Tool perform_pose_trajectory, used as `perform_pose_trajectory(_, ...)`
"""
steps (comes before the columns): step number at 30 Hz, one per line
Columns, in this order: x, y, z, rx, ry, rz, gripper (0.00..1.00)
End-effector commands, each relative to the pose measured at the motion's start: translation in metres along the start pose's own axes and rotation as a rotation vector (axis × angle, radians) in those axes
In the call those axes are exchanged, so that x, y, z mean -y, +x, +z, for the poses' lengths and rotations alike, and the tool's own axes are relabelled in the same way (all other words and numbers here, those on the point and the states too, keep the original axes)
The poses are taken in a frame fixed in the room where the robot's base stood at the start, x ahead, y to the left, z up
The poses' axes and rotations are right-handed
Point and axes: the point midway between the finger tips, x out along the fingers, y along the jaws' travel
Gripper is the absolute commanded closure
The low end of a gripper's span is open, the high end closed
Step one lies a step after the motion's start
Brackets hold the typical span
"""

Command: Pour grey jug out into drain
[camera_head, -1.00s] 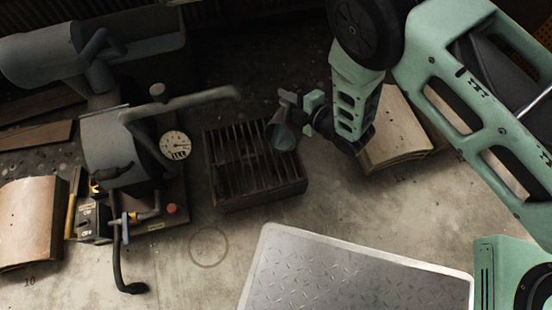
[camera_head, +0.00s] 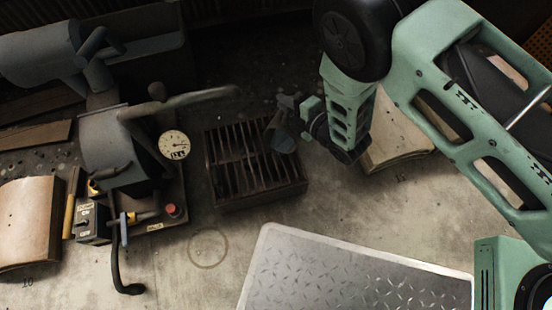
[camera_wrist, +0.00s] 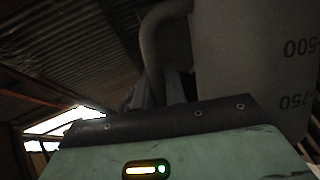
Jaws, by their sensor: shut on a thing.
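The grey jug (camera_head: 281,136) is over the right part of the drain, tilted, with what looks like its mouth facing down and left. My gripper (camera_head: 294,112) is shut on the jug at its right side in the head view. The wrist view shows the jug's wall (camera_wrist: 255,60) up close, with marks 500 and 750, and its handle (camera_wrist: 157,45) at my fingers. The drain (camera_head: 240,190) is a dark slatted grate in a box frame on the floor. The jug hides part of its upper right corner. I cannot see any liquid stream.
A grey machine with a dial (camera_head: 174,145) and a long lever (camera_head: 190,101) stands left of the drain. A metal tread plate (camera_head: 350,275) lies in front. A curved board (camera_head: 400,140) lies right of the drain, partly behind my arm. Bare floor lies between.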

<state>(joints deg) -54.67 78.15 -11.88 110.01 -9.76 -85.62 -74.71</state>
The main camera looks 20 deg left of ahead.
Motion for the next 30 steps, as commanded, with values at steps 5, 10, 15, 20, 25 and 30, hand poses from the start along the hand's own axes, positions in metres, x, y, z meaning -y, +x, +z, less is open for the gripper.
perform_pose_trajectory(5,-0.001,0.0,0.0,0.0,0.0,0.001,1.0)
perform_pose_trajectory(10,-0.001,0.0,0.0,0.0,0.0,0.001,1.0)
perform_pose_trajectory(15,0.001,0.0,-0.001,0.0,-0.005,0.003,1.0)
perform_pose_trajectory(20,0.004,-0.001,-0.004,0.004,-0.027,0.012,1.0)
perform_pose_trajectory(25,0.007,-0.001,-0.007,0.01,-0.056,0.023,1.0)
perform_pose_trajectory(30,0.01,-0.002,-0.011,0.017,-0.085,0.036,1.0)
